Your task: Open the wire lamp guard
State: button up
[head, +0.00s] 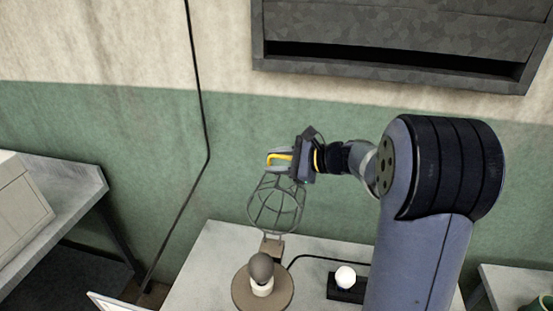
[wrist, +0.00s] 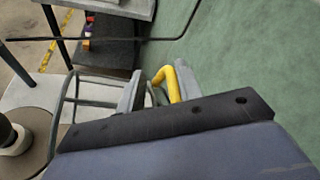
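The wire lamp guard (head: 276,205) is a grey wire cage. It stands up from a bracket (head: 272,248) behind the lamp, swung clear of the dark bulb (head: 262,268), which is uncovered on a round brown base (head: 243,292). A yellow handle (head: 280,156) is at the cage's upper end. My gripper (head: 279,160) is at this handle, with its fingers on either side. In the wrist view, the handle (wrist: 173,84) is between the fingers, close to the right one; whether both press on it cannot be told. The guard's wires (wrist: 90,76) show at left.
The lamp stands on a pale table (head: 213,250). A small white bulb on a black block (head: 346,290) is to its right, with a black cable behind. A grey wall box (head: 400,40) hangs above. Another bench (head: 75,190) is at left. Open space lies between bench and table.

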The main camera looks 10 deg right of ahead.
jog(key=p+v, duration=0.2)
jog(key=v, duration=0.8)
jog(key=shift+s+d+r, duration=0.15)
jog(key=shift+d, duration=0.15)
jog(key=w+d+f+m+g+y, duration=0.1)
jog(key=w+d+f+m+y, duration=0.2)
jog(key=w+f+m+y, duration=0.15)
jog(key=w+a+m+b, duration=0.1)
jog(key=w+a+b, duration=0.2)
jog(key=a, duration=0.6)
jog(key=shift+w+f+m+g, duration=0.3)
jog(key=shift+w+f+m, duration=0.1)
jog(key=shift+w, duration=0.25)
jog(key=shift+a+y, duration=0.1)
jog(key=shift+y, duration=0.15)
jog(key=shift+c, duration=0.4)
grip_shut()
